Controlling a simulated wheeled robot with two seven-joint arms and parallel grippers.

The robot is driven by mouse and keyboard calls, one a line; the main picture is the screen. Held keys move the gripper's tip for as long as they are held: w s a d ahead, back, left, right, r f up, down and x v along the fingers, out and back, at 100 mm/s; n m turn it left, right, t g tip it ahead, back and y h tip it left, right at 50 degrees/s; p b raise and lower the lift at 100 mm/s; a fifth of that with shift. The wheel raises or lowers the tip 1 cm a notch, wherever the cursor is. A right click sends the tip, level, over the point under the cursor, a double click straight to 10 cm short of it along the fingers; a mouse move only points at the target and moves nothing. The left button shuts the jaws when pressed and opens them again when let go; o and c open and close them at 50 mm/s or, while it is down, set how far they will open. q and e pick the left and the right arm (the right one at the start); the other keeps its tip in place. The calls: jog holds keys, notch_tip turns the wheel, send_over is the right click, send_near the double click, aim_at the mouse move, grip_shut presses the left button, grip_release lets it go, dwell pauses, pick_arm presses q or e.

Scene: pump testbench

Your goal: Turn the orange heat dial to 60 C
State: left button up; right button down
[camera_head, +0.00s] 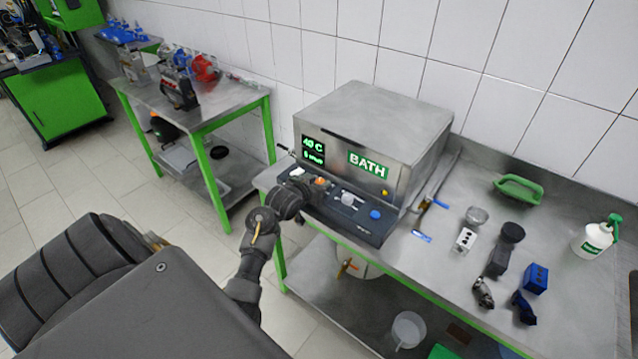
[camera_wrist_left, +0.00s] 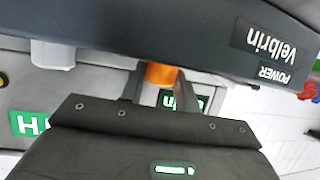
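The steel bath unit (camera_head: 372,130) stands on the bench, with a dark control panel (camera_head: 358,222) along its front. Its green display (camera_head: 313,149) reads 40 C on the upper line. The orange heat dial (camera_head: 320,182) is at the panel's left end, partly hidden by my left gripper (camera_head: 311,186). In the left wrist view the orange dial (camera_wrist_left: 161,74) sits between the two fingers of my left gripper (camera_wrist_left: 160,88). The fingers flank it closely and appear to touch both sides. My right gripper is not in view.
A pale knob (camera_head: 348,199) and a blue knob (camera_head: 375,214) sit right of the dial. A second bench (camera_head: 215,107) stands left.

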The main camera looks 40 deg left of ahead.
pick_arm(q)
jog(key=c, duration=0.5)
jog(key=shift+o, duration=0.2)
